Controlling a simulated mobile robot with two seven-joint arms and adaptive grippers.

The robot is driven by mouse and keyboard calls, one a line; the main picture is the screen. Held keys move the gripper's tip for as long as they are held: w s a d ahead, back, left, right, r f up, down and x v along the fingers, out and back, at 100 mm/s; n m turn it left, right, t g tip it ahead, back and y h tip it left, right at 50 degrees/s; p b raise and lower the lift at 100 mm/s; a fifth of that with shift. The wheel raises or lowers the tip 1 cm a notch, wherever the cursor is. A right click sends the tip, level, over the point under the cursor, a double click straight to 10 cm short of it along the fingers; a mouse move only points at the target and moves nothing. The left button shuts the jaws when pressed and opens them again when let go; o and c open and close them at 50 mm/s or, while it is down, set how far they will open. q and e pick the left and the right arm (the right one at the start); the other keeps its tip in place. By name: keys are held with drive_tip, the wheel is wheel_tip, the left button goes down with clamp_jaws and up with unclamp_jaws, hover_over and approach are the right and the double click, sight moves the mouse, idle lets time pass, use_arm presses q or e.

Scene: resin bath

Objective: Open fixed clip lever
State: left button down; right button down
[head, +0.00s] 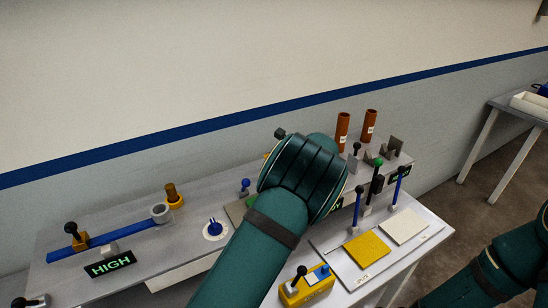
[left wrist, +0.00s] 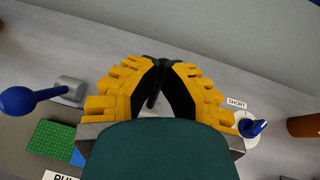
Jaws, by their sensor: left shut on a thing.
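My left gripper (left wrist: 160,66) has yellow ridged fingers and dark tips that meet in the left wrist view. It is shut on a thin dark lever (left wrist: 154,97), which shows between the fingers above the grey bench. I cannot tell for certain that this is the fixed clip lever, nor how far it is tilted. In the head view my left forearm and wrist hide the gripper and the spot it holds. A small dark knob (head: 280,134) shows just past the wrist. My right arm shows at the lower right of the head view, its gripper out of frame.
The bench is crowded. Around my wrist are a blue-knobbed lever (left wrist: 20,100), a green studded plate (left wrist: 50,140) and a SHORT dial (left wrist: 252,127). Orange tubes (head: 342,132), a green-knobbed lever (head: 377,172) and blue levers stand right; a HIGH sign (head: 108,264) is left.

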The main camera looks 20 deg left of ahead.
use_arm(q)
drive_tip(key=shift+w+a, duration=0.15)
drive_tip(key=shift+w, duration=0.05)
use_arm(e)
drive_tip(key=shift+w+a, duration=0.15)
drive_tip(key=shift+w, duration=0.05)
use_arm(q)
drive_tip(key=shift+r, duration=0.1)
use_arm(e)
drive_tip(key=shift+r, duration=0.1)
